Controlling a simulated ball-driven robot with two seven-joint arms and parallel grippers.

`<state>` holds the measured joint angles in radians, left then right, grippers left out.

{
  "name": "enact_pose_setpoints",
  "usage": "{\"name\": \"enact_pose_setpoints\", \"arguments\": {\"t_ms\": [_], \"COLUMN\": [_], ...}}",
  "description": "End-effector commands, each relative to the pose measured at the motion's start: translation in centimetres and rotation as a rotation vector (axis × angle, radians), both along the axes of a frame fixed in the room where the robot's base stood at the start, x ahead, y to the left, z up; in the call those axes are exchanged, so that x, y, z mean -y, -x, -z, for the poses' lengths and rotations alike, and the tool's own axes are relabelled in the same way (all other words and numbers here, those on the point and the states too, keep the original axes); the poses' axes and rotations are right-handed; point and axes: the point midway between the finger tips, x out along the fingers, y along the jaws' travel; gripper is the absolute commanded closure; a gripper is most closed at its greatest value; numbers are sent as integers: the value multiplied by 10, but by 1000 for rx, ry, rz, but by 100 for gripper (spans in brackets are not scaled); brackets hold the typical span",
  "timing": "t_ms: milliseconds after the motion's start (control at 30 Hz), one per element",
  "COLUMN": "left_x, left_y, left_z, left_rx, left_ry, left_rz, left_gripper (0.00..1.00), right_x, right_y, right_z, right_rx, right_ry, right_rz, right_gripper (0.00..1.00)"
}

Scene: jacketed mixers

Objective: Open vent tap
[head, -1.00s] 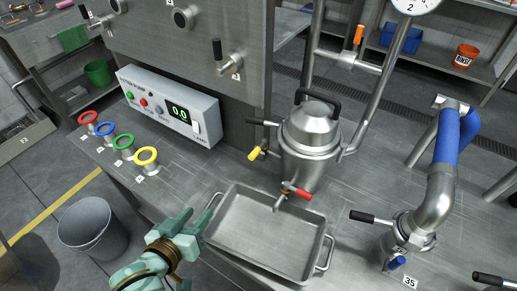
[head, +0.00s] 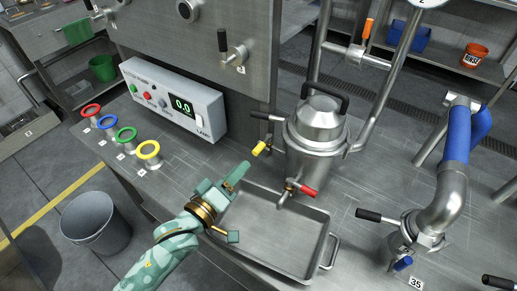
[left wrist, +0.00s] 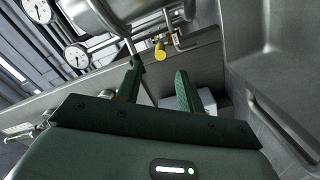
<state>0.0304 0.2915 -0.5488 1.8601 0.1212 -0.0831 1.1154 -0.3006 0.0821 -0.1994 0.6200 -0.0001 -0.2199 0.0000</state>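A steel vessel (head: 316,130) with a domed lid stands behind the tray. It carries a yellow-handled tap (head: 262,149) on its left and a red-handled tap (head: 302,189) low in front. No label shows which tap is the vent tap. My left gripper (head: 238,204) is open and empty above the tray's left end, short of the yellow tap and apart from it. In the left wrist view the yellow handle (left wrist: 160,50) shows beyond and between the spread fingers (left wrist: 157,88). My right gripper is not in view.
A steel tray (head: 325,243) lies below the vessel. A control box (head: 172,100) reading 0.0 and coloured rings (head: 148,150) are at the left. A blue-sleeved pipe (head: 457,137) with black-handled valves stands at the right. A grey bucket (head: 95,222) is on the floor.

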Motion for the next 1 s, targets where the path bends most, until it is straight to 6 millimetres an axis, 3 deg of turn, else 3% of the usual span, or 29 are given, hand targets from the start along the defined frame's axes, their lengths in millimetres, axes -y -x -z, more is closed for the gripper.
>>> {"name": "enact_pose_setpoints", "arguments": {"t_ms": [200,400,800,933,1000], "left_x": [31,47,53,52,52], "left_y": [-45,-71,-78,-78,-78], "left_z": [3,2,0,0,1], "left_rx": [1,-1,0,-1,0], "left_ry": [-1,-2,-4,-3,-4], "left_rz": [0,0,0,0,0], "left_gripper": [62,62,62,96,100], "right_x": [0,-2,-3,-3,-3], "right_y": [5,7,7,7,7], "right_z": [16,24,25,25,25], "right_rx": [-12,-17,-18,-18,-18], "right_ry": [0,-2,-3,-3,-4], "right_rz": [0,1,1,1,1], "right_gripper": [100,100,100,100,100]}}
